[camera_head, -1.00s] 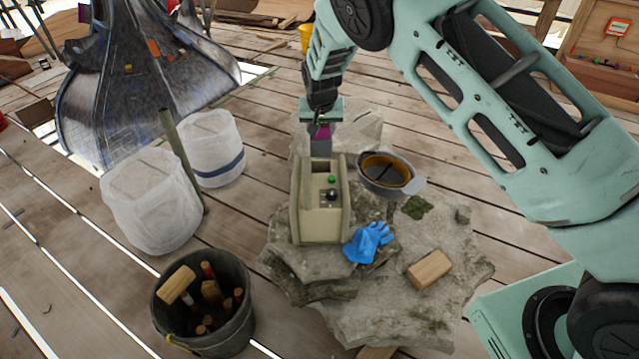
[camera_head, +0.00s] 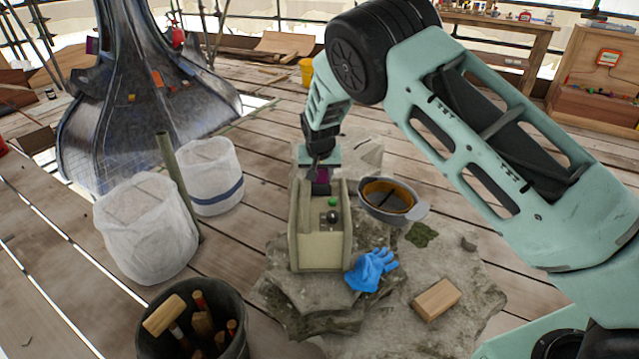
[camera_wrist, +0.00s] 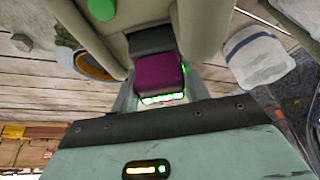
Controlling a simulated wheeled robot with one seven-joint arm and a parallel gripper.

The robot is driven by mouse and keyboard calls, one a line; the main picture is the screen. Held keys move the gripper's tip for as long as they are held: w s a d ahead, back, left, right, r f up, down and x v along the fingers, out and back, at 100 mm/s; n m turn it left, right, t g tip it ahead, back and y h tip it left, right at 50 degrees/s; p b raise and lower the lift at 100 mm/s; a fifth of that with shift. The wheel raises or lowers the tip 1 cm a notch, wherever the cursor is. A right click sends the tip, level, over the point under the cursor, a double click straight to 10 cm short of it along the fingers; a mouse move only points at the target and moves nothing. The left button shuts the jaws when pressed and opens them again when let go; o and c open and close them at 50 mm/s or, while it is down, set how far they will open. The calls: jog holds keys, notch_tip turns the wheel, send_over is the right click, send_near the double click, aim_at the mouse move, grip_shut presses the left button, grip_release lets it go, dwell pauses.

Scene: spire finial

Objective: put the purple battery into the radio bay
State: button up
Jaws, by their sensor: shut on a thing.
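The radio (camera_head: 318,246) is a beige box with a green knob and a black knob, standing on a stone slab. My gripper (camera_head: 321,172) is at its far end, shut on the purple battery (camera_head: 323,177). The battery has a dark grey end (camera_wrist: 152,41) pointing toward the radio. In the wrist view the purple part (camera_wrist: 158,76) shows in front of my gripper, and the grey end lies between two beige walls of the radio. The bay's inside is hidden, so I cannot tell how deep the grey end sits.
A grey bowl (camera_head: 413,211) stands right of the radio. A blue glove (camera_head: 369,271) and a wooden block (camera_head: 437,299) lie on the slab (camera_head: 390,325). Left are two white wrapped buckets (camera_head: 147,235) and a dark tool bucket (camera_head: 235,345). Plank floor lies around.

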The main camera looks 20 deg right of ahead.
aim_at(319, 181)
jog(key=shift+f, duration=1.4)
jog(key=shift+f, duration=0.1)
jog(key=shift+f, duration=0.15)
jog(key=o, duration=1.2)
jog(key=shift+c, duration=0.2)
